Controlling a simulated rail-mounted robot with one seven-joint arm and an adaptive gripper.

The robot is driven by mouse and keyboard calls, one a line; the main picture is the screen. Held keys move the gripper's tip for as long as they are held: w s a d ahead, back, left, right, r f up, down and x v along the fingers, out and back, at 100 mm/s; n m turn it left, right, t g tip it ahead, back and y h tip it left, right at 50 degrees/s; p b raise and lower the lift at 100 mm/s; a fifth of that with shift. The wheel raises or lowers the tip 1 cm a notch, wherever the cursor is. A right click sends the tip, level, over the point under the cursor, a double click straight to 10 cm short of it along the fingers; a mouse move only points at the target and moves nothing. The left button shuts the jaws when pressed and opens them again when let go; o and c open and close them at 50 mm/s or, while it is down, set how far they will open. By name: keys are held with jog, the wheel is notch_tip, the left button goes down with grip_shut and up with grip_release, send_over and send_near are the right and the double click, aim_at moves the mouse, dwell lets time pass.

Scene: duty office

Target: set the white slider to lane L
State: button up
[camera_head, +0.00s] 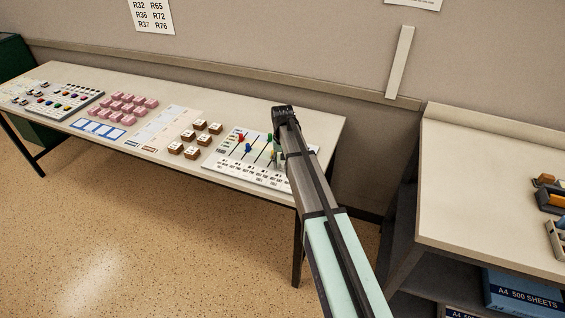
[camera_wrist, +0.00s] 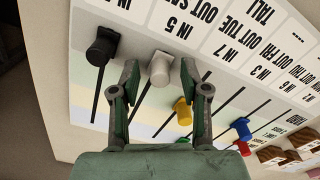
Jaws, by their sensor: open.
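The slider board (camera_head: 226,160) lies near the right end of the long table. In the wrist view the white slider (camera_wrist: 160,66) has a round knob at the slot end near the printed cells. My gripper (camera_wrist: 160,76) is open, with one finger on each side of the white knob; I cannot tell whether either finger touches it. My gripper and arm hide the white slider in the head view. The lane letters are not readable in either view.
A black slider (camera_wrist: 102,48) stands left of the white one in the wrist view, close to the left finger. A yellow slider (camera_wrist: 182,110) is near the right finger. Brown blocks (camera_head: 190,135) sit left of the board.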

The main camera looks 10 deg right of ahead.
grip_shut()
jog(key=w+d, duration=0.2)
jog(key=w, duration=0.2)
jog(key=shift+w+d, duration=0.2)
jog(key=shift+d, duration=0.2)
jog(key=shift+s, duration=0.1)
grip_release()
notch_tip(320, 180, up, 12)
